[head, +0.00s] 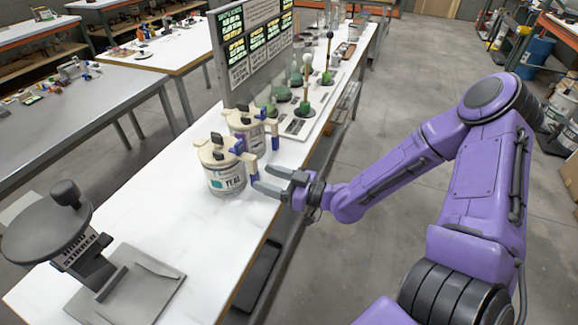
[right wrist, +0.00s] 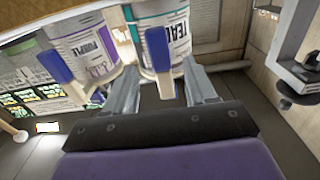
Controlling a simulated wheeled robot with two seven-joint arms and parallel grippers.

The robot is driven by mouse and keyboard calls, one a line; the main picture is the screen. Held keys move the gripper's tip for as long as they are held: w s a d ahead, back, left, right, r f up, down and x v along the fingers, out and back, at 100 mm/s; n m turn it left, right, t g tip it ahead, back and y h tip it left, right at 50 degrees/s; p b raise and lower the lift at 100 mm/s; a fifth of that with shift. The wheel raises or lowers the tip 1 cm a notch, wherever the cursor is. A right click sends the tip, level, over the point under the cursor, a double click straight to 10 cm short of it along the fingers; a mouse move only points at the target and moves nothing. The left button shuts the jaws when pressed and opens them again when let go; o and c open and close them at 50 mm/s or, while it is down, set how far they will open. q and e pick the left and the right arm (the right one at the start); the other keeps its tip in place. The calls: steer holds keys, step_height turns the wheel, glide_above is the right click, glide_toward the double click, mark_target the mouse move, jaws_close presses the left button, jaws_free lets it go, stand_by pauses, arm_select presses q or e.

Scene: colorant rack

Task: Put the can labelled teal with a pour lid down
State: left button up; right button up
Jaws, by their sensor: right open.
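The can labelled teal (head: 222,172) stands upright on the white table, with a cream pour lid and a blue handle on its right side. Another can with a similar lid (head: 245,126) stands just behind it. My right gripper (head: 262,182) is open beside the teal can, its fingers pointing at the handle side. In the right wrist view the teal can (right wrist: 167,45) and its blue handle (right wrist: 160,55) show between and beyond the open fingers (right wrist: 163,90). The purple-labelled can (right wrist: 85,45) is next to it. Nothing is seen held. My left gripper is not in view.
A grey hand-stirrer stand (head: 120,288) with a round dark top is at the near left of the white table (head: 150,215). Several bottles and a sign panel (head: 255,45) stand farther back. Bare table lies between stand and cans.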

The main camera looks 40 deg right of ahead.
steer(key=v, duration=0.8)
steer(key=s+d+f+m+g+h, duration=0.1)
steer(key=s+f+m+g+h, duration=0.2)
steer(key=f, duration=0.5)
steer(key=f+m+g+h, duration=0.3)
steer(key=f+m+h, duration=0.2)
steer(key=f, duration=0.4)
steer(key=s+a+f+m+g+h, duration=0.1)
steer(key=s+f+m+g+h, duration=0.1)
steer(key=s+f, duration=0.3)
steer(key=s+a+f+m+g+h, duration=0.1)
steer(key=s+f+g, duration=0.3)
steer(key=s, duration=0.8)
steer(key=shift+f+m+g+h, duration=0.3)
steer(key=shift+f+m+h, duration=0.1)
steer(key=shift+m+h, duration=0.4)
